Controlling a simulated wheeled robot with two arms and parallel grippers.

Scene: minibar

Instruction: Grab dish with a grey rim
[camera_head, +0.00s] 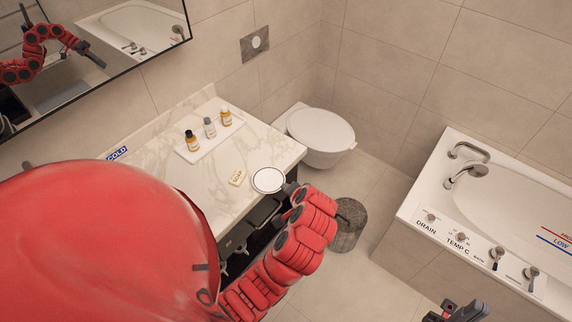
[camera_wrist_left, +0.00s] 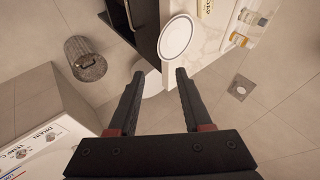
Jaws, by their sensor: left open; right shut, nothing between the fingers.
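The dish with a grey rim (camera_head: 268,180) is round and white and lies on the marble counter near its front right corner. In the left wrist view the dish (camera_wrist_left: 175,38) lies beyond the fingertips, a little right of the gap between them. My left gripper (camera_wrist_left: 157,75) is open and empty, apart from the dish. In the head view the left arm reaches to the counter corner beside the dish, and its fingers are largely hidden by the arm. My right gripper (camera_head: 457,312) is shut and empty at the bottom edge, far from the dish.
A soap bar (camera_head: 237,178) lies left of the dish. A white tray (camera_head: 187,152) with small bottles stands behind. A toilet (camera_head: 320,135), a waste bin (camera_head: 348,226) and a bathtub (camera_head: 420,210) are to the right. Floor between the bin and bathtub is clear.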

